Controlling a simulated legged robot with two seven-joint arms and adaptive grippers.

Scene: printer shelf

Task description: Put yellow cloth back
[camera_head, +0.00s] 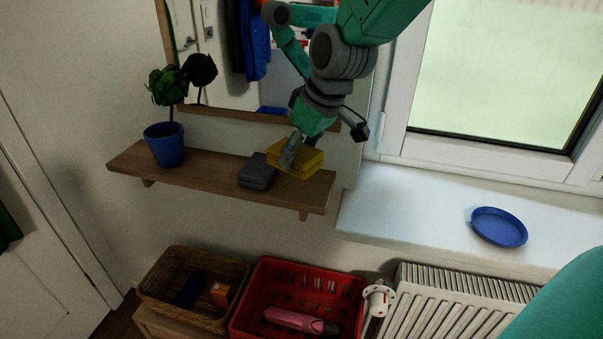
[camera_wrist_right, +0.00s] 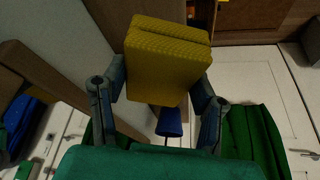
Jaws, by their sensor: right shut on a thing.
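The yellow cloth (camera_head: 307,160) is a folded stack at the right end of the wooden wall shelf (camera_head: 205,178). My right gripper (camera_head: 291,151) is shut on it, reaching down from above. In the right wrist view the yellow cloth (camera_wrist_right: 165,62) sits between the two fingers of my right gripper (camera_wrist_right: 160,88). I cannot tell whether the cloth rests on the shelf or hangs just above it. A folded dark grey cloth (camera_head: 257,173) lies on the shelf just left of the yellow one. My left gripper is not in view.
A blue pot (camera_head: 166,146) with a plant stands at the shelf's left end. A mirror hangs behind the shelf. Below are a wicker basket (camera_head: 160,303) and a red crate (camera_head: 262,275). A blue dish (camera_head: 499,226) lies on the windowsill (camera_head: 400,205). The middle of the shelf is clear.

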